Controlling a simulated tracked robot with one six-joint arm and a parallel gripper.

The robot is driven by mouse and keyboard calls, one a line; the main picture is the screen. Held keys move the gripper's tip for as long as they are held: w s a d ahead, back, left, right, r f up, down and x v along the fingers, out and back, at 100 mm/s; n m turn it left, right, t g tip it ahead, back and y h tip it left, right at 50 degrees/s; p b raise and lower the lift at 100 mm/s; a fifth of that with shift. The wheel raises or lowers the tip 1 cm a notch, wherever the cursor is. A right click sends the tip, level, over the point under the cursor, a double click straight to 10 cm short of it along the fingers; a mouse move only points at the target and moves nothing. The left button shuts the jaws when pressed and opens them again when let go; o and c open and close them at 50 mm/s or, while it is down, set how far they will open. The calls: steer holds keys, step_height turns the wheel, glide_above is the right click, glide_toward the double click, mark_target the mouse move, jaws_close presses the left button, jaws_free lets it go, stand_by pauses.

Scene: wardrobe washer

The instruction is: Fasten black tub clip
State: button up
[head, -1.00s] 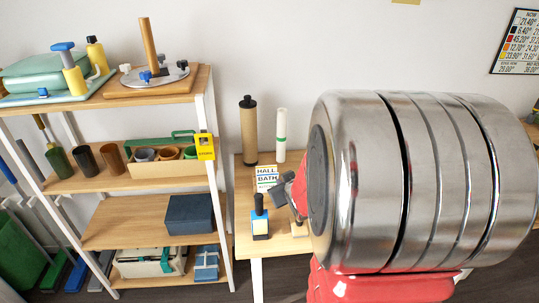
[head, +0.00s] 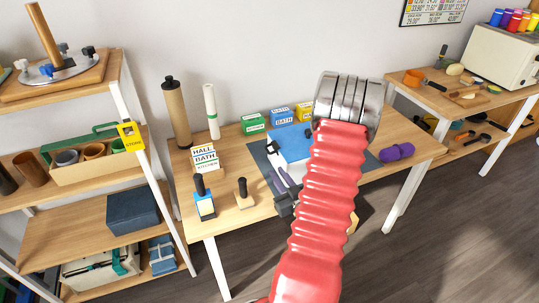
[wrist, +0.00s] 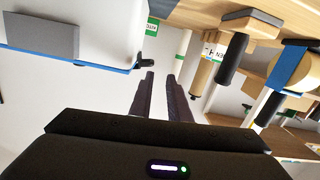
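A tub with a blue top (head: 294,141) and white parts sits on the dark mat of the middle table, partly behind my red arm. In the wrist view a white body with a blue rim (wrist: 85,61) fills the upper left. A small black piece (wrist: 145,63) is at the end of that rim, close to one fingertip; it looks like the clip, but I cannot tell its state. My gripper (wrist: 160,76) has its two dark fingers apart, with nothing between them. In the head view my gripper (head: 285,203) is left of my arm, near the table's front.
Small green, blue and yellow boxes line the back. A purple item (head: 397,151) lies right. A shelf (head: 92,212) stands at the left.

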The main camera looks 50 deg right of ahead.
mark_target(269, 153)
steer(key=shift+s+d+f+m+h, duration=0.1)
steer(key=shift+s+m+h, duration=0.1)
steer(key=shift+s, duration=0.4)
steer(key=shift+s+d+f+m+h, duration=0.1)
steer(key=shift+s+h, duration=0.1)
steer(key=shift+s, duration=0.35)
steer(key=x, duration=1.3)
steer(key=shift+w+r, duration=0.25)
steer(key=shift+w, duration=0.15)
steer(key=shift+c, duration=0.3)
jaws_close()
